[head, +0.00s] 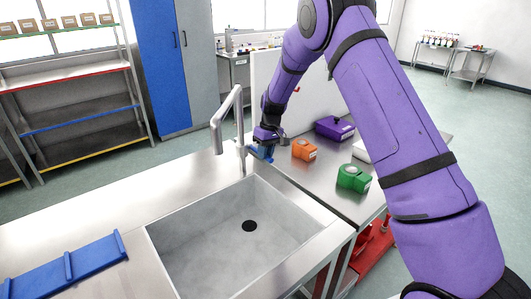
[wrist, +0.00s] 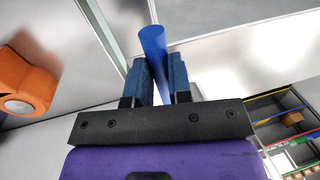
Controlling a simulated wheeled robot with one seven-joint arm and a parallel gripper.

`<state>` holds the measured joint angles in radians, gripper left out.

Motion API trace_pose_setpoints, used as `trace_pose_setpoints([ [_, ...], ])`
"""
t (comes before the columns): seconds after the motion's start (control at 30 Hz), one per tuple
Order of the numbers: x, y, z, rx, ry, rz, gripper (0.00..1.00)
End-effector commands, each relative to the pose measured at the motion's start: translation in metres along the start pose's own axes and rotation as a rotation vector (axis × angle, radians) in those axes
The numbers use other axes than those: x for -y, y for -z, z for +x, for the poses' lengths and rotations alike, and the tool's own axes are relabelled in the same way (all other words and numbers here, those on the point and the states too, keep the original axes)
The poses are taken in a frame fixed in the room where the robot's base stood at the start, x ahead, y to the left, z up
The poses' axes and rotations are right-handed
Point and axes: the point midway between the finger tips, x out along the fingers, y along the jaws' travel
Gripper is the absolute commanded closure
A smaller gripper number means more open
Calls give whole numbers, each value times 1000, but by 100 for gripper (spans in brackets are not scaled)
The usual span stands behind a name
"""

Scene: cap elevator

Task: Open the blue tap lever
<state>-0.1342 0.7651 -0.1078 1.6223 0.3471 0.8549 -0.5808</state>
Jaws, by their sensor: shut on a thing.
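The blue tap lever (wrist: 153,42) is a blue rod that shows between the two fingers in the wrist view. My gripper (wrist: 157,72) is shut on it, with one dark blue finger on each side. In the head view my gripper (head: 263,152) is at the back right of the sink, just right of the steel tap (head: 241,140). The lever is hard to tell from the blue fingers there. The tap's spout points over the sink (head: 190,235).
To the right on the counter stand an orange block (head: 304,150), a green block (head: 353,178) and a purple box (head: 335,128). The orange block also shows at the left in the wrist view (wrist: 40,82). A blue rack (head: 70,268) lies at the front left.

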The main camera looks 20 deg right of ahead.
Motion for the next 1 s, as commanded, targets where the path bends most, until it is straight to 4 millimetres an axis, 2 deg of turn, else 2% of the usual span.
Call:
trace_pose_setpoints([
  [0.17, 1, 2, -4, 37, 2, 6, 100],
  [0.7, 6, 14, -32, 360, 0, 70, 100],
  [1.0, 7, 15, -34, 392, 0, 79, 100],
])
